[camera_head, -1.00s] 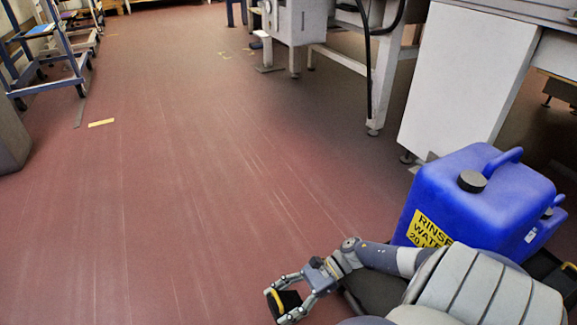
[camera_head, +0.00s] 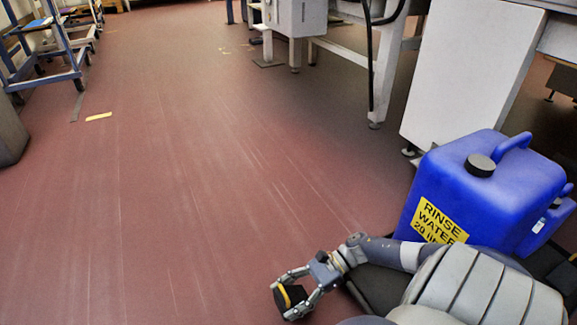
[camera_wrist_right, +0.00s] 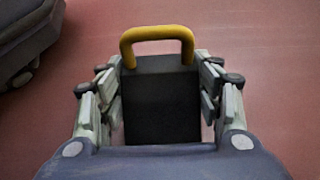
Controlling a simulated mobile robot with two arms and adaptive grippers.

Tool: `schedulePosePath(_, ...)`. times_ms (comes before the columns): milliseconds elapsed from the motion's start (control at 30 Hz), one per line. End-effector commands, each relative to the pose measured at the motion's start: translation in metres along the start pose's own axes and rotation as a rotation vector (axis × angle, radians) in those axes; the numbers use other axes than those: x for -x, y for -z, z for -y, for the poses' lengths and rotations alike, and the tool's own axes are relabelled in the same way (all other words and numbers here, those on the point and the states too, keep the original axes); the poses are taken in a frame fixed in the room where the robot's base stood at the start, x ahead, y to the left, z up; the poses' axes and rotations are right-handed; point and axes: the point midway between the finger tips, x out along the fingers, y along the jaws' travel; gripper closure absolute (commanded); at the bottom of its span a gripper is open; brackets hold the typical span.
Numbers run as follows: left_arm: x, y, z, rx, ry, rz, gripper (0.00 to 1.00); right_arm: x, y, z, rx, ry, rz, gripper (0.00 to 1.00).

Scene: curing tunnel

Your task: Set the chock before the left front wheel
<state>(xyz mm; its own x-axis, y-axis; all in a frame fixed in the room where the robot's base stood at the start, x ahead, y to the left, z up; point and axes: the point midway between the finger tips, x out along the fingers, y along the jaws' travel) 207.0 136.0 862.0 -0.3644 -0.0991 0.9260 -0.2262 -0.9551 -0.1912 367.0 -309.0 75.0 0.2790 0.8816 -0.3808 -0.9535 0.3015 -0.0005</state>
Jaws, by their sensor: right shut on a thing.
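The chock (camera_head: 291,297) is a small black block with a yellow handle. My right gripper (camera_head: 294,299) is shut on it in the lower middle of the head view, low over the red floor. In the right wrist view the chock (camera_wrist_right: 161,100) sits between both fingers (camera_wrist_right: 162,95), with its yellow handle toward the top. I cannot tell whether the chock touches the floor. My left gripper is not in view.
White machine frames (camera_head: 465,80) stand at the upper right, a blue rack (camera_head: 50,50) at the upper left. The red floor (camera_head: 180,190) is clear between them.

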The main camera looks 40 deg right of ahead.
Motion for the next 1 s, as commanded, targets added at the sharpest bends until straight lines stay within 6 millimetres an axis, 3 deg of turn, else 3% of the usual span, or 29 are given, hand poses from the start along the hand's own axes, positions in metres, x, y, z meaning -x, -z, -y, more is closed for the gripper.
schedulePosePath(400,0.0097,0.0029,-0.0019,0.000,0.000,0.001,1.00,-0.0035,0.0080,0.0002,0.001,0.000,0.001,0.77)
schedulePosePath(433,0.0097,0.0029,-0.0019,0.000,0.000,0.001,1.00,-0.0035,0.0090,-0.0003,0.000,0.000,-0.001,0.38)
schedulePosePath(500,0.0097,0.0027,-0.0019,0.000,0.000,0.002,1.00,-0.0035,0.0089,-0.0003,0.000,0.000,-0.001,0.22)
schedulePosePath(533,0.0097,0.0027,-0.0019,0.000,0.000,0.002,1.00,-0.0035,0.0089,-0.0003,0.000,0.000,-0.001,0.20)
schedulePosePath(1000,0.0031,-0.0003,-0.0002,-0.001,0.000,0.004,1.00,-0.0008,0.0021,0.0000,0.000,0.000,0.000,0.20)
